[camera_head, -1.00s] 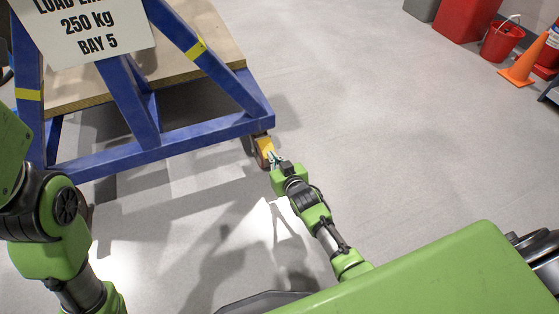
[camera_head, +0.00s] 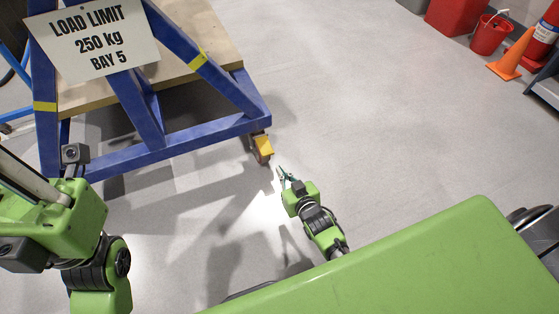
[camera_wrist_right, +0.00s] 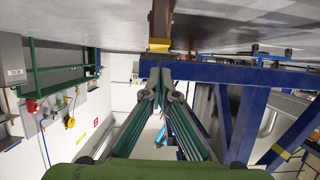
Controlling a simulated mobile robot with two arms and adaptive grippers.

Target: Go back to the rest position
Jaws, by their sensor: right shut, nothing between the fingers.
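My right gripper (camera_head: 283,173) is shut and empty, low over the floor in the head view. It is apart from the nearest cart caster (camera_head: 262,148), a dark wheel with a yellow part at the blue cart's corner. In the right wrist view the floor is at the top. My right fingers (camera_wrist_right: 161,82) come together there with nothing between them. The yellow caster part (camera_wrist_right: 159,45) shows beyond the fingertips. My left arm (camera_head: 80,220) is bent at the left edge of the head view, in front of the cart. Its gripper fingers do not show.
The blue cart frame (camera_head: 186,139) bears a wooden deck (camera_head: 205,35) and a load limit sign (camera_head: 92,40). A red bucket (camera_head: 490,36), an orange cone (camera_head: 512,56) and a red extinguisher (camera_head: 540,40) stand far right. Floor between is clear.

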